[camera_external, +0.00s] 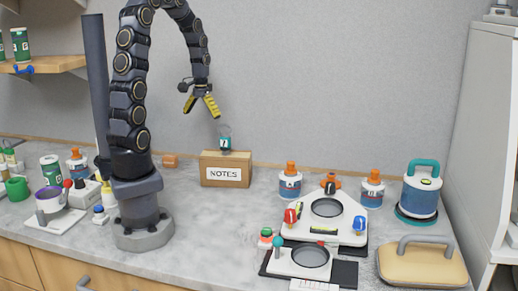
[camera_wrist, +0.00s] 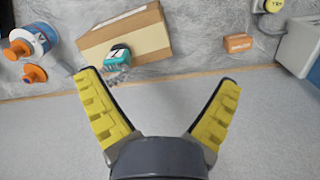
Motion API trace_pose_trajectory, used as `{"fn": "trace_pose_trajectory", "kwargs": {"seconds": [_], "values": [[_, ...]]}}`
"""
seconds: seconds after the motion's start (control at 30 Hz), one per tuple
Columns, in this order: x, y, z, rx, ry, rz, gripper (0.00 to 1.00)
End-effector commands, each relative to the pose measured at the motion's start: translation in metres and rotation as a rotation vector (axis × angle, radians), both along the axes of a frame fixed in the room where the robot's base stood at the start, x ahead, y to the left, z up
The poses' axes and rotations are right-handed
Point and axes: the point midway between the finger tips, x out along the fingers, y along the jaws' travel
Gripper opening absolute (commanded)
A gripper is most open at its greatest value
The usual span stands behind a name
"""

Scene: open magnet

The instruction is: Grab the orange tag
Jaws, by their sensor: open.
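A small orange block (camera_external: 170,160), the likely orange tag, sits at the back of the counter against the wall, left of the notes box. In the wrist view the orange tag (camera_wrist: 238,43) appears right of the box, with dark lettering too small to read. My gripper (camera_external: 203,104) hangs high above the counter, above and to the right of the orange tag. In the wrist view my gripper (camera_wrist: 158,82) has its yellow fingers spread wide, with nothing between them.
The cardboard notes box (camera_external: 225,181) stands below my gripper, with a teal item (camera_external: 225,143) on top. Orange-capped jars (camera_external: 290,184) and white devices (camera_external: 325,218) fill the right side. A green-labelled can (camera_external: 51,170) and several other containers stand left. The counter middle is clear.

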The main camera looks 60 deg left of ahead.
Motion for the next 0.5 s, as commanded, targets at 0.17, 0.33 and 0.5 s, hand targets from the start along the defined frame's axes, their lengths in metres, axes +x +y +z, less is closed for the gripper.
{"fn": "trace_pose_trajectory", "kwargs": {"seconds": [0.17, 0.33, 0.5], "values": [[-0.017, 0.092, -0.063, 0.009, -0.014, 0.185, 0.93], [-0.048, 0.151, -0.11, 0.029, -0.028, 0.306, 0.93], [-0.065, 0.177, -0.132, 0.047, -0.035, 0.358, 0.93]]}}
